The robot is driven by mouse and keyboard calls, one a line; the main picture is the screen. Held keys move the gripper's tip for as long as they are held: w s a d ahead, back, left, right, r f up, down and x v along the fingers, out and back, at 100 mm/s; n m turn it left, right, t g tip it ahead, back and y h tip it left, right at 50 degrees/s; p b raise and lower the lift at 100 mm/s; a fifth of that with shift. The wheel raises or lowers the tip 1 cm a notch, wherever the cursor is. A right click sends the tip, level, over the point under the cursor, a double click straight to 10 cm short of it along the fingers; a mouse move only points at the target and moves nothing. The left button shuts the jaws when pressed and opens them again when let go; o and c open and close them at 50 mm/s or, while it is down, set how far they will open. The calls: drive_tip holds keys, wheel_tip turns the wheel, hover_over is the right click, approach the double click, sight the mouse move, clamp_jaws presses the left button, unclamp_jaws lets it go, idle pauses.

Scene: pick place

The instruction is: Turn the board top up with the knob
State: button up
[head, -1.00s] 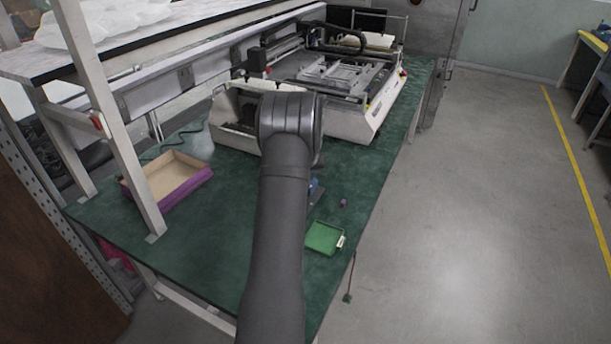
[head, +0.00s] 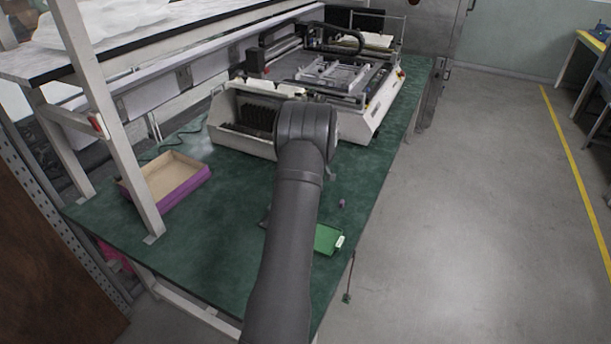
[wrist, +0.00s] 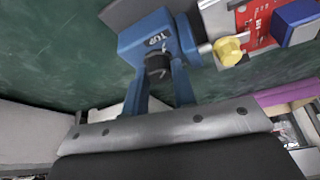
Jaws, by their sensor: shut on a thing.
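In the wrist view a red board (wrist: 256,24) shows at the upper right, with a yellow round part (wrist: 229,50) and a blue block (wrist: 297,22) on it. A grey metal edge lies along the board's left side. Left of it is a blue block marked "TOP" (wrist: 148,36), with a black ribbed knob (wrist: 157,62) below it. My gripper (wrist: 159,75) is shut on the knob, its blue fingers on either side. Most of the board is out of frame. In the head view my arm hides the gripper, knob and board.
A cardboard box (head: 178,187) stands left. A bin with black slots (head: 240,128) and a large machine (head: 350,85) stand behind. Green table is bare at left front.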

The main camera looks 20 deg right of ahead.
idle(0.4)
drive_tip(key=o, duration=1)
